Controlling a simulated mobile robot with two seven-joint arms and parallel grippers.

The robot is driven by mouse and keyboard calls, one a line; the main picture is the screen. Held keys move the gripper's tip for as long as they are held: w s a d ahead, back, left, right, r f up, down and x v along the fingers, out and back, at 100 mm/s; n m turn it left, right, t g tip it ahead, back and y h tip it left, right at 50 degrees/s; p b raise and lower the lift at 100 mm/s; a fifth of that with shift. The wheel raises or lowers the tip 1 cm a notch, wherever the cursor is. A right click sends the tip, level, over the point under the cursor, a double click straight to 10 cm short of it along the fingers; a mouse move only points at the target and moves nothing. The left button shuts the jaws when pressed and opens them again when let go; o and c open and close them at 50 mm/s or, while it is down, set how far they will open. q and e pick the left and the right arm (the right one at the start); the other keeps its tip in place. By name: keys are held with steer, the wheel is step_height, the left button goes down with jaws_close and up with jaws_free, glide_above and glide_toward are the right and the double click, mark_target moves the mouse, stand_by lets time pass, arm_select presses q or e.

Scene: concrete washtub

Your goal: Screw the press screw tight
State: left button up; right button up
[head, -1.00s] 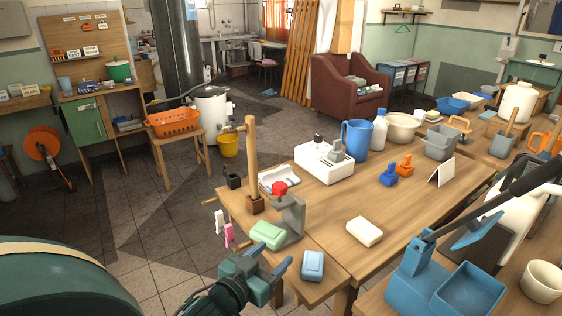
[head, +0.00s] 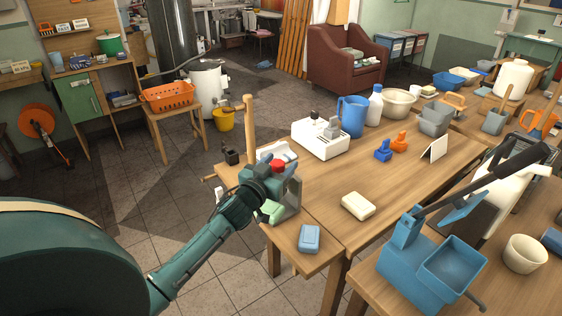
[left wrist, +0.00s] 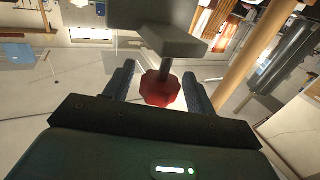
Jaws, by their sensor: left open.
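The press screw has a red knob (head: 278,166) on top of a grey C-shaped press frame (head: 293,208) at the near left corner of the wooden table. My left gripper (head: 272,180) is at the knob and hides part of the press. In the left wrist view the red knob (left wrist: 160,88) sits between the two open fingers, with a gap visible on each side. The grey frame (left wrist: 172,40) shows beyond it. A green bar (head: 272,210) lies at the press, partly hidden by my arm. My right gripper is not in view.
A wooden post (head: 249,130) stands close behind the press. A blue bar (head: 309,238) and a cream bar (head: 358,205) lie nearby on the table. A blue lever device (head: 420,265) stands at the right. The table middle is mostly clear.

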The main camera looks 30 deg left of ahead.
arm_select(q)
steer(key=shift+w, duration=0.65)
steer(key=shift+c, duration=0.6)
steer(key=c, duration=0.9)
steer(key=shift+m+h+p, duration=0.35)
steer(key=shift+m+h, duration=0.05)
steer(key=shift+h, duration=0.2)
